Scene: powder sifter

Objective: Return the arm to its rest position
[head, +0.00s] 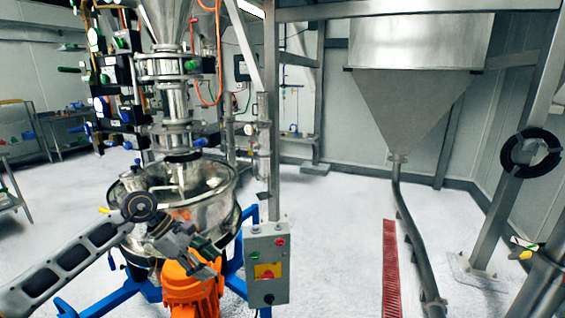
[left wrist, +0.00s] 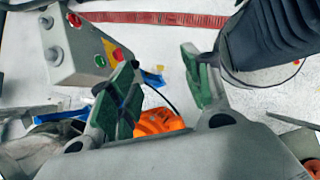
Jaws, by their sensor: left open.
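My left gripper (head: 207,256) is at the end of my left arm, which comes in from the lower left of the head view. It hangs in front of the steel sifter bowl (head: 222,181), above the orange motor (head: 190,290) and left of the grey control box (head: 267,262). In the left wrist view its two green-padded fingers (left wrist: 160,92) are spread apart with nothing between them. The control box also shows there at the upper left (left wrist: 80,45), with its green and red buttons. My right gripper is in neither view.
A blue stand (head: 236,282) carries the sifter. Steel pipes and valves (head: 176,100) rise above the bowl. A large hopper (head: 405,110) hangs at the right, with a pipe down to the floor. A red floor grate (head: 390,270) lies beside it. The floor between is clear.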

